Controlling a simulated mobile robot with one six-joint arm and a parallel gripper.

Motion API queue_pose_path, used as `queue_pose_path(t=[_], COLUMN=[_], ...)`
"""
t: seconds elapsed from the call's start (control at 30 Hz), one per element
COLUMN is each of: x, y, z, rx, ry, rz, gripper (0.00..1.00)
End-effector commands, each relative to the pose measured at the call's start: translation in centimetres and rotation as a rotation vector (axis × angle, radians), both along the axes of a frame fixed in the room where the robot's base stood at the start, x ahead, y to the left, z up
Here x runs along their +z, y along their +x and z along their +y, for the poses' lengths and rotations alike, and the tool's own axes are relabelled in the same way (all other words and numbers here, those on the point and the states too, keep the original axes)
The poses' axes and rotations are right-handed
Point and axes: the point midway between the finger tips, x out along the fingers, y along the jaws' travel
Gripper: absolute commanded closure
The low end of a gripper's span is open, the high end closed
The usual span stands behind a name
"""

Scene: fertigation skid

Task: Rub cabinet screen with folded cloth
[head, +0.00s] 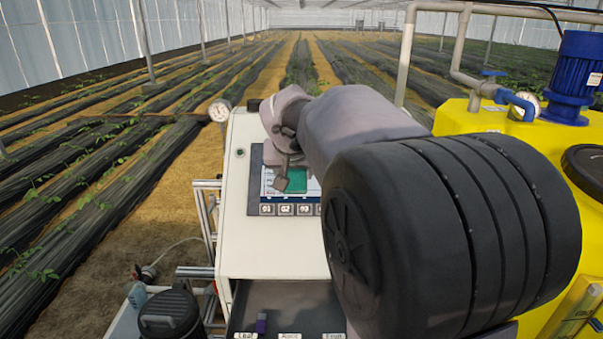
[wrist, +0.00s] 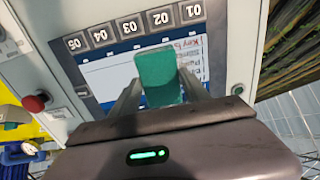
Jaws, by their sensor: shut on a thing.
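The folded cloth is a small green block (wrist: 157,72) held between the two fingers of my gripper (wrist: 160,92) in the wrist view. In the head view a green patch of the cloth (head: 294,185) shows beside my gripper (head: 284,180), in front of the screen. The cabinet screen (wrist: 108,76) has a white display with handwriting and a row of numbered keys. In the head view my arm hides the screen's right side, and its lower left (head: 268,190) shows. The cloth overlaps the screen in both views; I cannot tell whether it touches.
The white cabinet (head: 258,250) carries a red button (wrist: 36,102). Below it is a dark tray (head: 290,300) with labelled places and a small purple item (head: 262,323). A yellow tank (head: 470,120) with a blue pump (head: 575,75) stands at right. Planted rows lie behind.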

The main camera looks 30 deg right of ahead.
Motion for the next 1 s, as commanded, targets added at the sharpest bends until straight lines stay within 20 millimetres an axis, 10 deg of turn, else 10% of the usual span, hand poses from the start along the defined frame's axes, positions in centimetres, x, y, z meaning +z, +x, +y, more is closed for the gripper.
queue_pose_path(t=[1.0], x=[1.4], y=[2.4], z=[5.5], rx=[0.001], ry=[-0.001], rz=[-0.003], gripper=[0.79])
